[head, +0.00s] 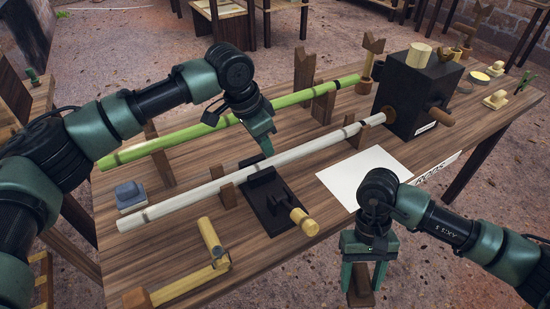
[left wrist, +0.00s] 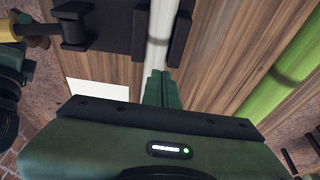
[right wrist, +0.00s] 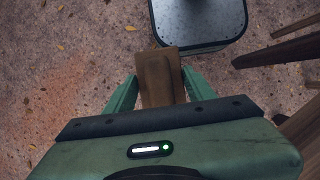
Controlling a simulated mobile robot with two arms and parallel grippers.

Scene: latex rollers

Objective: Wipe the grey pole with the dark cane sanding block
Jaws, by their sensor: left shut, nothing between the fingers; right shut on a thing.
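The grey pole (head: 205,189) is a long pale rod lying diagonally above the table on wooden rests, its far end at a black box. My left gripper (head: 268,150) is shut and empty, fingers pointing down close to the pole's middle. In the left wrist view, the pole (left wrist: 161,30) runs just beyond the shut fingertips (left wrist: 158,75); I cannot tell whether they touch. My right gripper (head: 361,280) is shut on a brown block, the dark cane sanding block (head: 361,297), off the table's front edge. The block (right wrist: 158,75) also shows between the fingers in the right wrist view.
A green pole (head: 180,133) lies behind the grey one. A dark clamp (head: 262,196) with a yellow handle sits under the grey pole. A blue-grey block (head: 130,197), a yellow angled piece (head: 212,240), white paper (head: 366,172) and the black box (head: 415,95) are on the table.

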